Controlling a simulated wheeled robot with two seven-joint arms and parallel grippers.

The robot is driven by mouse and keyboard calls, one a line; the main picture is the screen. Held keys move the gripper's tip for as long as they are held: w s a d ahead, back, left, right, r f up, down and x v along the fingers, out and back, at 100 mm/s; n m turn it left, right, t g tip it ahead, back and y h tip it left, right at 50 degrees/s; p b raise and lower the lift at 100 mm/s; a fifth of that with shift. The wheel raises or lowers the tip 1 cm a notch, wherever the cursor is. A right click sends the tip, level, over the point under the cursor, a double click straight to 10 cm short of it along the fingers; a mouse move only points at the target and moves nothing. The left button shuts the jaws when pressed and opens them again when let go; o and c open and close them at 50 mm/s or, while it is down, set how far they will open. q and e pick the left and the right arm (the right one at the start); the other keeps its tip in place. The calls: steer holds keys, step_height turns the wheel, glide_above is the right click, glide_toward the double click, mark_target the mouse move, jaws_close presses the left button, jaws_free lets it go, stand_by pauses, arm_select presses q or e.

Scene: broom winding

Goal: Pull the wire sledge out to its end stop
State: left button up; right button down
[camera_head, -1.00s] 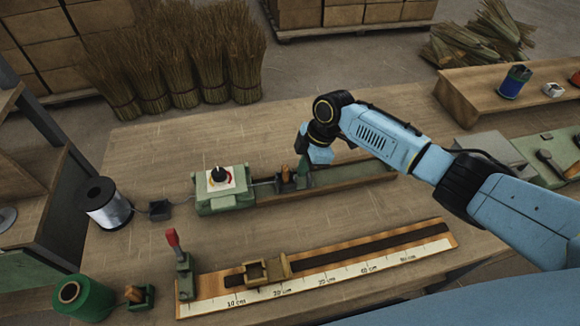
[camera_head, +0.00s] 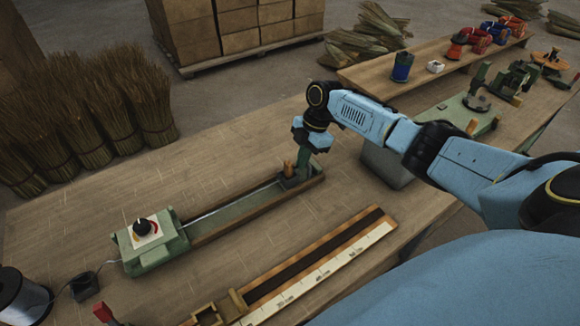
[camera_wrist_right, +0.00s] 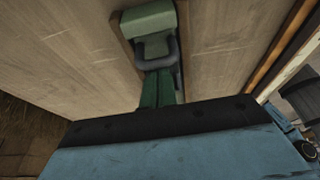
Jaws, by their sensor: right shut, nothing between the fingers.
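The wire sledge (camera_head: 296,178) is a dark block with an orange-brown wooden knob. It sits at the far right end of the long trough (camera_head: 246,207), close to its end edge. A thin pale wire (camera_head: 218,209) runs along the trough from the green box with a dial (camera_head: 150,243) towards the sledge. My right gripper (camera_head: 304,160) points down at the sledge with its green fingers shut and empty. In the right wrist view the fingers (camera_wrist_right: 160,92) reach to a dark loop handle (camera_wrist_right: 156,54). Whether they touch it I cannot tell. My left gripper is out of view.
A measuring board (camera_head: 325,270) with a scale lies in front of the trough. A wire spool (camera_head: 22,296) stands at the lower left. A raised shelf (camera_head: 440,68) with spools stands at the back right. The tabletop (camera_head: 215,160) behind the trough is clear.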

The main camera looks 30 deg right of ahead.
steer(key=shift+d+f, duration=0.1)
steer(key=shift+d, duration=0.4)
steer(key=shift+d, duration=0.1)
steer(key=shift+d+r+p, duration=0.15)
steer(key=shift+r+p, duration=0.35)
steer(key=shift+r, duration=0.15)
steer(key=p+v, duration=0.6)
steer(key=v, duration=0.2)
steer(key=shift+r, duration=0.4)
steer(key=shift+a, duration=0.25)
